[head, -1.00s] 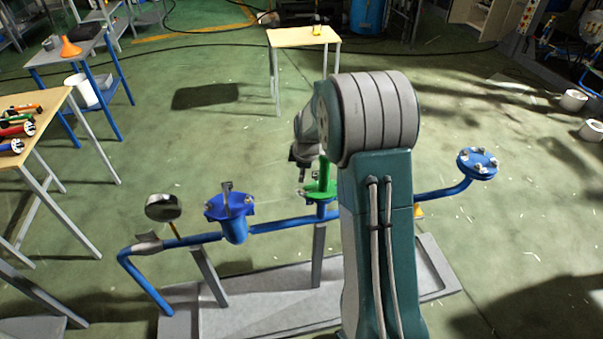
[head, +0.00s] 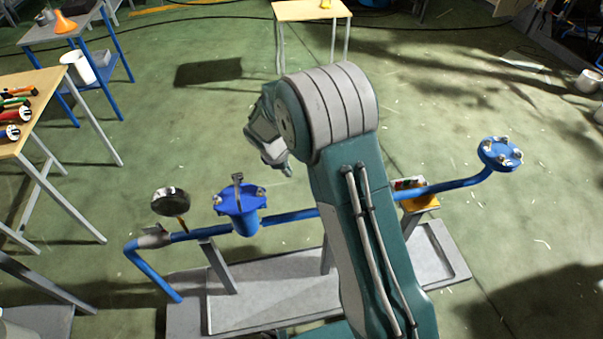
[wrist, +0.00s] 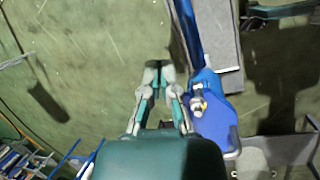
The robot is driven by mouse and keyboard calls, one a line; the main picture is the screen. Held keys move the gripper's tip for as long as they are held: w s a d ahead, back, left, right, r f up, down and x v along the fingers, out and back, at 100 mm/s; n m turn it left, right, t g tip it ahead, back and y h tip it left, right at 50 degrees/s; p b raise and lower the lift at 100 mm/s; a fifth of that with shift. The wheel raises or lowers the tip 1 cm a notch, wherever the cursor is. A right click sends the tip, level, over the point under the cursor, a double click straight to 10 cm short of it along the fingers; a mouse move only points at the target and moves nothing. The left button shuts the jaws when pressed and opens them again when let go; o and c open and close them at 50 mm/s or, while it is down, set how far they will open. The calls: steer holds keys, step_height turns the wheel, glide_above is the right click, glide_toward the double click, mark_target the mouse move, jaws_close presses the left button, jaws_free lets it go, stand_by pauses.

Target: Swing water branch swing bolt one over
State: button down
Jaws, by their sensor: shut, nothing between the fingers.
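A blue flanged branch (head: 240,210) stands upright on the blue pipe left of my arm in the head view. Metal bolts sit around its rim, and one bolt (head: 238,179) stands upright at its far side. In the wrist view the blue branch (wrist: 217,120) is right of my fingers, with a metal bolt (wrist: 198,101) on its near edge. My gripper (wrist: 158,68) is shut and empty, beside the branch and apart from it. In the head view my gripper (head: 287,170) is above and right of the branch. I cannot tell which bolt is number one.
A round gauge (head: 171,201) rises from the pipe at left. A second blue flange (head: 500,154) with several bolts is at the right end. A grey base tray (head: 265,281) lies below. Open floor lies beyond.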

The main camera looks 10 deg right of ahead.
steer(key=d+f, duration=0.5)
steer(key=f, duration=0.1)
steer(key=shift+s+d+f, duration=0.15)
steer(key=shift+s+d, duration=0.05)
steer(key=shift+d, duration=0.1)
steer(key=shift+d+r+y, duration=0.35)
steer(key=shift+d+y, duration=0.05)
steer(key=shift+y, duration=0.5)
stand_by(0.5)
steer(key=shift+d+r+y, duration=0.2)
steer(key=shift+d+y, duration=0.15)
steer(key=shift+y, duration=0.15)
steer(key=shift+d+r, duration=0.25)
steer(key=shift+d, duration=0.35)
steer(key=shift+d+r, duration=0.2)
steer(key=shift+d, duration=0.5)
